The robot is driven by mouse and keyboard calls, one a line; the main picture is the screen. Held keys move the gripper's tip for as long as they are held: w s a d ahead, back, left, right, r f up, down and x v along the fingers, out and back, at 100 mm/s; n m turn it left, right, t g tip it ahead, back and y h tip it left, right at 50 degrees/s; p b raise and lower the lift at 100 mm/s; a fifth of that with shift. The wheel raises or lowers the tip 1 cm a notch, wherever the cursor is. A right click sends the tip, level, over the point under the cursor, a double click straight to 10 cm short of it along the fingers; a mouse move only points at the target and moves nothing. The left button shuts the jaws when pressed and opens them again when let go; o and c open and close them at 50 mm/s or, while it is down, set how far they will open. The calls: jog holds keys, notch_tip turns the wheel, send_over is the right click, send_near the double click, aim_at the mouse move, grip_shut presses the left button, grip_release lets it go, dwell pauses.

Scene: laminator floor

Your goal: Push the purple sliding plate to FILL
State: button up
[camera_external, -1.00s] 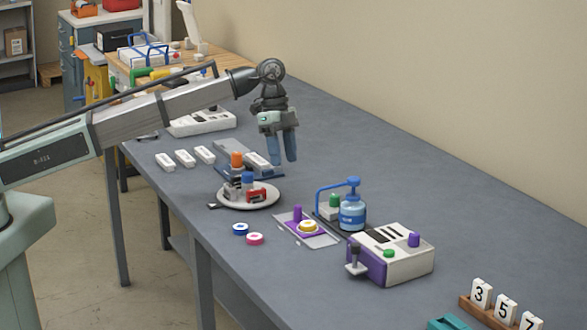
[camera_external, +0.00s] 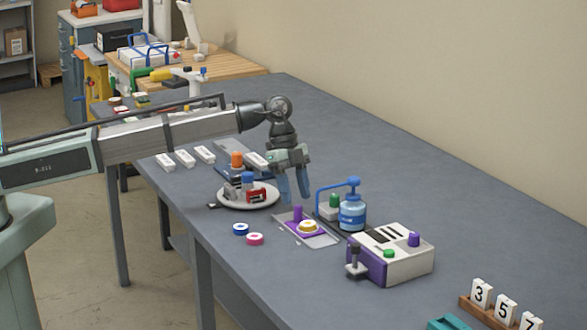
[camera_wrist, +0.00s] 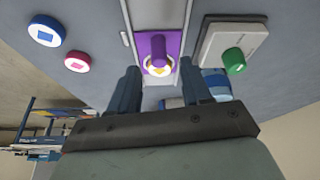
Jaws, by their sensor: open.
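The purple sliding plate (camera_external: 295,228) lies flat in a light grey track (camera_external: 322,239) on the table. It has an upright purple knob (camera_external: 297,213) and a yellow and white ring piece (camera_external: 308,227) on it. In the wrist view the purple plate (camera_wrist: 146,45) is ahead of the fingers, with the knob in front of the ring. My gripper (camera_external: 293,198) is open and empty, pointing down, above and just behind the plate in the external view. I cannot read any FILL label.
A blue pump bottle (camera_external: 352,214) stands right of the track. A white and purple box (camera_external: 395,254) with knobs is nearer the front. A round turntable (camera_external: 262,199) with small parts stands left. Blue (camera_external: 240,229) and pink (camera_external: 255,239) discs lie in front. Open table lies behind the bottle.

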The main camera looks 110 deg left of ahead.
aim_at(298, 206)
jog(key=shift+x, duration=2.25)
grip_shut()
